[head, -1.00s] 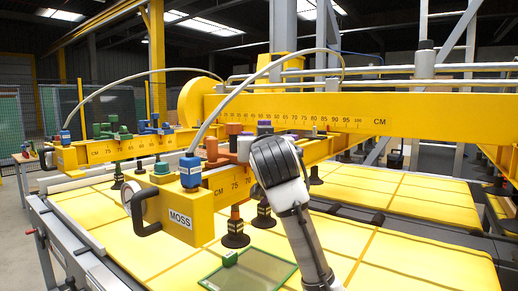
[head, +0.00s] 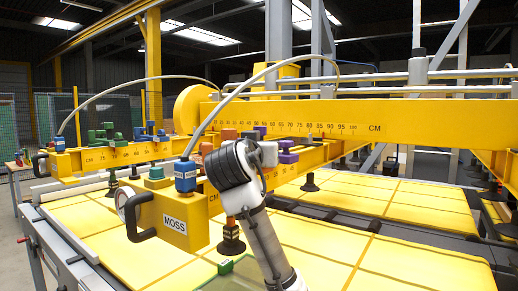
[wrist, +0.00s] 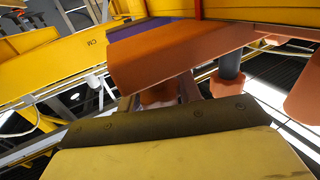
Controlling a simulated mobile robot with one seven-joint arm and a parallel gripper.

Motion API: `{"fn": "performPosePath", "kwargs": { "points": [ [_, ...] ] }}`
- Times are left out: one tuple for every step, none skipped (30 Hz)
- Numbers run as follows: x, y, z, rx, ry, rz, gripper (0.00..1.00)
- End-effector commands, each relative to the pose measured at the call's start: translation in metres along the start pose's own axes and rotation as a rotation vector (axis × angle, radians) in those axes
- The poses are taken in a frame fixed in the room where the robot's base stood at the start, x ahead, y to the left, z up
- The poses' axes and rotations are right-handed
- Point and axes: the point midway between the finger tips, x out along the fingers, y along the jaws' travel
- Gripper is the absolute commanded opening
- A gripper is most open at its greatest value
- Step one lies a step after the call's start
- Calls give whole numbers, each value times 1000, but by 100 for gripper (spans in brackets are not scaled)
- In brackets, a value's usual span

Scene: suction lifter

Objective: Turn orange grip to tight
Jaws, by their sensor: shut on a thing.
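Orange grips sit on top of the near yellow beam (head: 200,205) of the lifter. In the head view one orange grip (head: 228,133) shows behind my wrist and another (head: 206,148) to its left. My gripper (head: 268,152) is at the beam's top, and my wrist hides part of the row. In the wrist view a broad orange grip (wrist: 185,55) fills the upper middle, just beyond my gripper's finger (wrist: 160,130). My gripper is shut on an orange grip; the contact itself is mostly hidden. I cannot read any tight marking.
Purple grips (head: 287,158) stand right of my gripper. A blue block (head: 185,175) with a hose and a green block (head: 157,177) stand at the beam's left end, near the MOSS label (head: 174,222). Yellow panels (head: 330,225) lie below with suction cups above them.

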Motion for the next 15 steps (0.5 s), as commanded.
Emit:
{"fn": "performPosePath", "kwargs": {
  "points": [
    [0,0,0,-1,-2,0,12],
    [0,0,0,-1,-2,0,12],
    [0,0,0,-2,-2,0,12],
    [0,0,0,-2,-2,0,37],
    [0,0,1,-2,-2,0,41],
    [0,0,0,-2,-1,0,46],
    [0,0,0,-1,-1,0,50],
    [0,0,0,-1,-1,0,54],
    [0,0,0,-1,-1,0,56],
    [0,0,0,-1,-1,0,56],
    [0,0,0,-1,-1,0,56],
    [0,0,0,-1,-1,-1,56],
    [0,0,0,-1,-1,-1,56],
    [0,0,0,-1,0,-1,56],
    [0,0,0,-1,0,-1,56]
  ]
}}
